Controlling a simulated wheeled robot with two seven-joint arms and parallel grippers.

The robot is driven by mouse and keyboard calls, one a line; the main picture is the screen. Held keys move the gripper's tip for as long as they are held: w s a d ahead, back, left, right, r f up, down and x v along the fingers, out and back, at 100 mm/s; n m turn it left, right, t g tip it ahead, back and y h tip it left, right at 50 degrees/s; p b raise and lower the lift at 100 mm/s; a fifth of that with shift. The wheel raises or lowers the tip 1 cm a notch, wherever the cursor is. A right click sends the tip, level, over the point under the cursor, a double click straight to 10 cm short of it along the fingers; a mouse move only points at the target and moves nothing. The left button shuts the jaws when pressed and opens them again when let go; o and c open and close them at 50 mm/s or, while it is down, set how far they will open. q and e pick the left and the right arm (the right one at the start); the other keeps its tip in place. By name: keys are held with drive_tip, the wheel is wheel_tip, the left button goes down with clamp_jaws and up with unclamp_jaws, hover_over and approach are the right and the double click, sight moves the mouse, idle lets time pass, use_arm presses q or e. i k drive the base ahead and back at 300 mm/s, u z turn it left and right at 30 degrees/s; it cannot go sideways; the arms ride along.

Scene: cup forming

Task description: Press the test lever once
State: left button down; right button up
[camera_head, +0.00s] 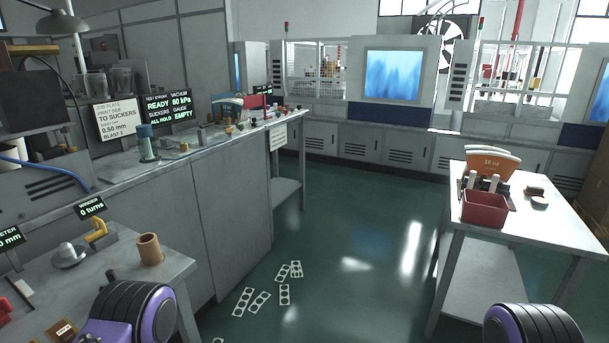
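I cannot single out the test lever for certain. A small red-tipped upright part (264,104) stands among small knobs at the far end of the long grey bench (232,176). Only purple and black rounded parts of my arms show at the bottom left and bottom right. Neither gripper is in view.
A white side table (550,222) at right holds a red bin (484,208) and orange fan-shaped stacks. A brown cup (150,249) stands on the near left table. Punched white sheets (284,294) lie on the green floor. The floor between bench and side table is otherwise clear.

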sight(209, 125)
drive_tip(key=i, duration=2.9)
drive_tip(key=u, duration=1.15)
